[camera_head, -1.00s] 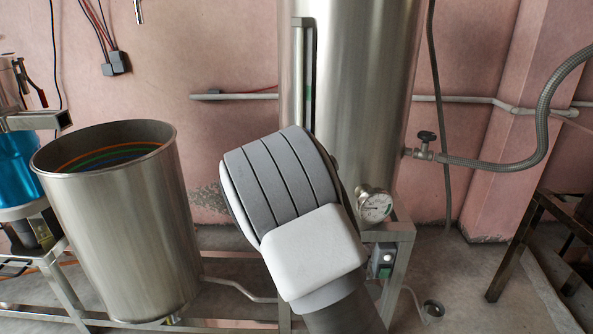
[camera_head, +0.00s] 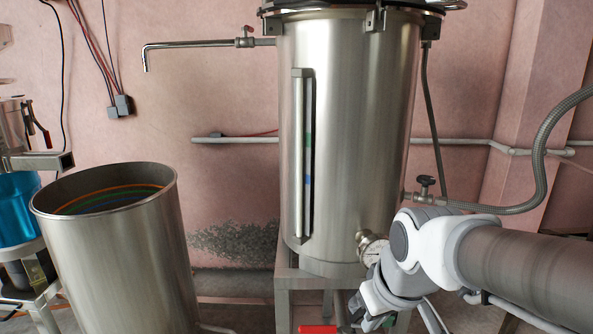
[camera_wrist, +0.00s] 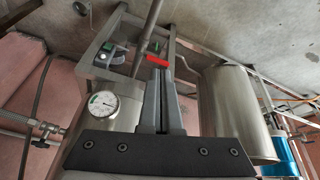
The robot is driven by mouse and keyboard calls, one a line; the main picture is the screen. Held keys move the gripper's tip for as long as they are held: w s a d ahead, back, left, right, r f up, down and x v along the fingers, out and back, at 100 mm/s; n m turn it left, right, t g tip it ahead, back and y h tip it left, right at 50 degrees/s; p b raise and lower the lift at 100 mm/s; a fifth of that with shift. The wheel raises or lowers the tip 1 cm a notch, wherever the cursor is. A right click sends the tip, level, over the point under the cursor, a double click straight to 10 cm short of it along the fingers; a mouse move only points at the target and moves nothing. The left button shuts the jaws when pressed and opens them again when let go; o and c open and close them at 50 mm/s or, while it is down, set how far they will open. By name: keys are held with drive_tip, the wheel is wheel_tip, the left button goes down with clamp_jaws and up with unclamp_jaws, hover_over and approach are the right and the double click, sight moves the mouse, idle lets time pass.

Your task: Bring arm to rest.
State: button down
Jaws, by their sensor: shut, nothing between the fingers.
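My arm (camera_head: 520,270) reaches in from the right of the head view and bends down in front of the lower right of the tall steel tank (camera_head: 350,130). My gripper (camera_wrist: 160,75) shows in the wrist view with its two grey fingers together and nothing held. Its fingertips are not clear in the head view. A red handle (camera_head: 318,329) shows at the bottom edge of the head view. In the wrist view the red handle (camera_wrist: 157,60) appears just past the fingertips; I cannot tell whether they touch.
A round gauge (camera_head: 371,248) sits on the tank beside my arm. A valve (camera_head: 426,187) with a grey hose is at its right. An open steel drum (camera_head: 120,255) stands at the left, near blue equipment (camera_head: 17,205). A spout (camera_head: 195,44) juts left from the tank.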

drive_tip(key=s+d+r+m+t, duration=0.1)
drive_tip(key=s+d+r+m, duration=0.15)
drive_tip(key=s, duration=0.65)
wheel_tip(320, 180, up, 25)
drive_tip(key=p, duration=2.4)
drive_tip(key=shift+a+m+h, duration=0.15)
drive_tip(key=shift+m+h, duration=0.15)
drive_tip(key=shift+m, duration=0.15)
